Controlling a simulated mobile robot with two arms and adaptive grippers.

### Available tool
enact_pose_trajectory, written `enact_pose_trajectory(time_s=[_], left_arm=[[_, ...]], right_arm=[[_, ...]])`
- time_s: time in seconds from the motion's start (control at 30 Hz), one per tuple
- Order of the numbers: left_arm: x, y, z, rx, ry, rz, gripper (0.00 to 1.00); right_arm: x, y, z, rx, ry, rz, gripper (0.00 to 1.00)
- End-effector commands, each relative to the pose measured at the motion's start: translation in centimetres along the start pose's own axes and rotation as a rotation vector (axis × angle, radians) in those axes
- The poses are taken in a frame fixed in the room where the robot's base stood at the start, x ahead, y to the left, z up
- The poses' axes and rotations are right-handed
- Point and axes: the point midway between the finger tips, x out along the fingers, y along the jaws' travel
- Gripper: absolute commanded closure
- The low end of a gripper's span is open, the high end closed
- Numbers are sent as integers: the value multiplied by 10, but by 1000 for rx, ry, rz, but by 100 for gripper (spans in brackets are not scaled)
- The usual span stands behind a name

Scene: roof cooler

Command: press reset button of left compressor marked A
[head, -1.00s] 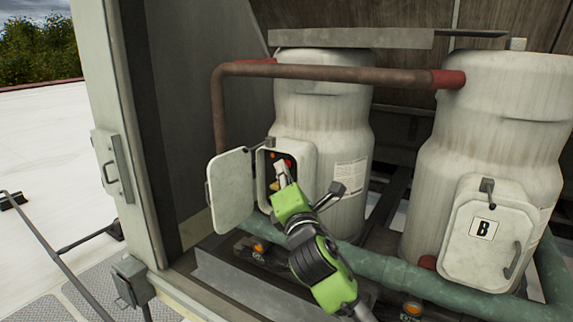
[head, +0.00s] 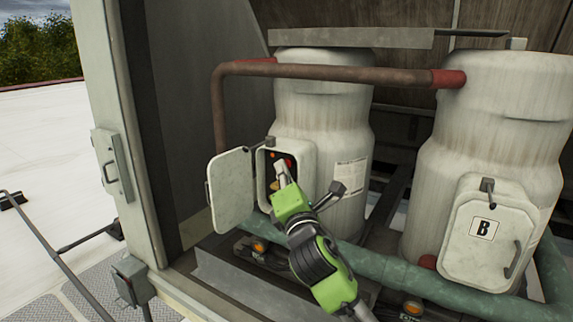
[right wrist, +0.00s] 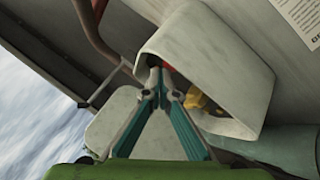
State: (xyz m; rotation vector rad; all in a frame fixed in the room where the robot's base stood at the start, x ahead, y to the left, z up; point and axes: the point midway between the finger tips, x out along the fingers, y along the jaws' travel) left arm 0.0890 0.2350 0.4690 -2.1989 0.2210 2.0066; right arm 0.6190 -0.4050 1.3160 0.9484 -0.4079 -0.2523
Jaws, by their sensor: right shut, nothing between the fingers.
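The left compressor (head: 322,110) is a pale, stained tank with a small box (head: 296,150) on its front. The box's door (head: 231,188) hangs open to the left. Inside are a red part (head: 288,162) and an orange-yellow part (head: 274,186). In the right wrist view a red part (right wrist: 166,66) shows just beyond the fingertips, and a yellow part (right wrist: 198,100) shows to the right. My right gripper (head: 282,168) is shut and empty, its tips at the box opening. I cannot tell whether the tips touch the red part. The letter A is not visible. My left gripper is not in view.
The right compressor (head: 487,150) has a closed cover (head: 488,240) marked B. A rusty pipe (head: 330,73) crosses above, and a green pipe (head: 400,272) runs low in front. The cabinet's side post (head: 112,130) stands at the left. White roof (head: 40,150) lies open beyond.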

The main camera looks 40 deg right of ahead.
Motion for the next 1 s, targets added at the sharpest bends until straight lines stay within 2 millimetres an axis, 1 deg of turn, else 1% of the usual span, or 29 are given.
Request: enact_pose_trajectory(time_s=[0.3, 0.63, 1.0], left_arm=[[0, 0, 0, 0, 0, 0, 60], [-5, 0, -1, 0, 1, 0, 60], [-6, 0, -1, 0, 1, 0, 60]], right_arm=[[0, 0, 0, 0, 0, 0, 100], [6, -5, 5, -1, 0, -2, 100], [5, -3, 5, 0, -1, -1, 100]])
